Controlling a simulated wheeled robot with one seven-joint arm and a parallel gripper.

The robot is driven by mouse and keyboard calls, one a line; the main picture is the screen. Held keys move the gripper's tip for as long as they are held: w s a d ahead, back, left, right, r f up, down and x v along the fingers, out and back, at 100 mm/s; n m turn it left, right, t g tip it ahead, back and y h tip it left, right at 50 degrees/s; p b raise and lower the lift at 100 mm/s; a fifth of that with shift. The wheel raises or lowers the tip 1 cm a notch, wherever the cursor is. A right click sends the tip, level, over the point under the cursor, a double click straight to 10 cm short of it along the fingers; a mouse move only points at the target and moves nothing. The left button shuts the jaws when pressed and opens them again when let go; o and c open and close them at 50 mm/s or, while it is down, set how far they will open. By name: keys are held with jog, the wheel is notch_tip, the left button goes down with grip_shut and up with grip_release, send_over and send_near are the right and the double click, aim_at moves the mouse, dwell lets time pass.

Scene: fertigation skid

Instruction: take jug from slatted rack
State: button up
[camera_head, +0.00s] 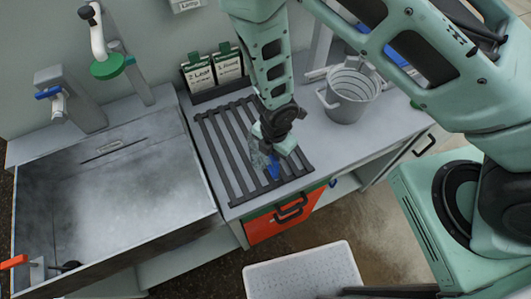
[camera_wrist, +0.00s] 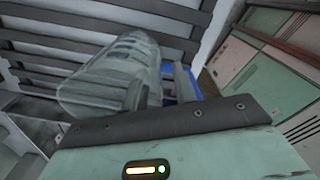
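The clear jug (camera_head: 257,160) is on the slatted rack (camera_head: 222,150), partly hidden behind my gripper (camera_head: 277,150). A blue part of it, likely the handle, shows just under the gripper. In the wrist view the see-through jug (camera_wrist: 112,72) lies across the picture beyond my gripper (camera_wrist: 160,90), with dark slats (camera_wrist: 50,45) behind it. The two fingers stand apart, with blue showing between and beside them. I cannot tell whether they press on it.
A steel sink (camera_head: 110,185) is left of the rack. A grey bucket (camera_head: 348,95) stands right of it, and seed-packet-like boxes (camera_head: 212,70) stand behind. An orange drawer front (camera_head: 270,225) is below the counter edge. A white perforated crate (camera_head: 303,275) is on the floor.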

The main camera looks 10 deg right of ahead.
jog(key=shift+f, duration=0.1)
jog(key=shift+c, duration=0.3)
grip_shut()
